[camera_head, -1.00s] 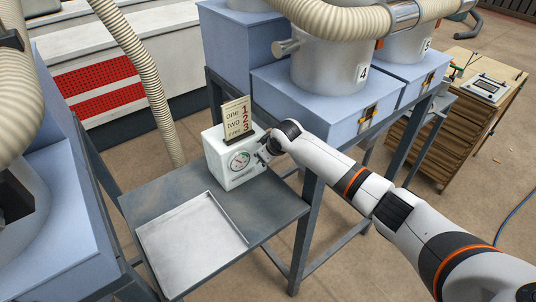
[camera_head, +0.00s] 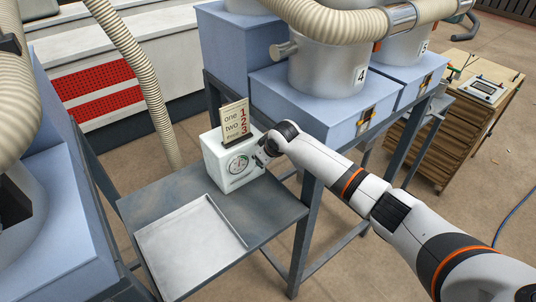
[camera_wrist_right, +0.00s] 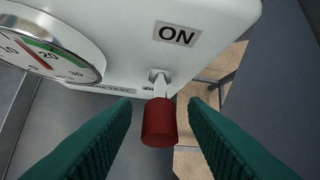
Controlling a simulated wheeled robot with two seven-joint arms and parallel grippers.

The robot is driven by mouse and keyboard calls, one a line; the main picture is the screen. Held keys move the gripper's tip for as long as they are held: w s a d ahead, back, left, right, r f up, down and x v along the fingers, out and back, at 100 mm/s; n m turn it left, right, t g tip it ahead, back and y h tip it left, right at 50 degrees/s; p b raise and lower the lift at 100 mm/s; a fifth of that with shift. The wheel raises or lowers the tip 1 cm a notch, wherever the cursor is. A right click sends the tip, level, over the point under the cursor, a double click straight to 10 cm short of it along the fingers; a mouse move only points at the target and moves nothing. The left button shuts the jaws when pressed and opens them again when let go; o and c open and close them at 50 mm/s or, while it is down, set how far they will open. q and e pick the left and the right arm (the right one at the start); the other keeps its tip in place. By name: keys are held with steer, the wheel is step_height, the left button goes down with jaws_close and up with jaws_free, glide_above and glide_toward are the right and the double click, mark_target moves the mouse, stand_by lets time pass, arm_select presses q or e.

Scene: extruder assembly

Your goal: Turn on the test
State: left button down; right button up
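The white test box (camera_head: 215,168) stands on the grey metal table with a round dial (camera_head: 238,164) on its front. In the right wrist view the dial (camera_wrist_right: 45,45) shows partly at the left. An "ON" label (camera_wrist_right: 176,35) is on the box face, with a small switch lever with a red tip (camera_wrist_right: 159,122) below it. My right gripper (camera_head: 262,158) is at the box's right side. In the wrist view its two dark green fingers (camera_wrist_right: 160,132) are open, one on each side of the red tip, with a gap showing. My left gripper is not in view.
A card marked one, two, three (camera_head: 236,120) stands on the box. An empty metal tray (camera_head: 190,245) lies on the table (camera_head: 160,190) in front. Blue cabinets with grey drums (camera_head: 325,75) stand behind to the right. A wooden workbench (camera_head: 440,140) is farther right.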

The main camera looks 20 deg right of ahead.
steer(key=b+v, duration=0.2)
steer(key=v, duration=0.9)
steer(key=shift+s+r+b, duration=0.2)
steer(key=shift+r+b, duration=0.15)
steer(key=shift+b, duration=0.05)
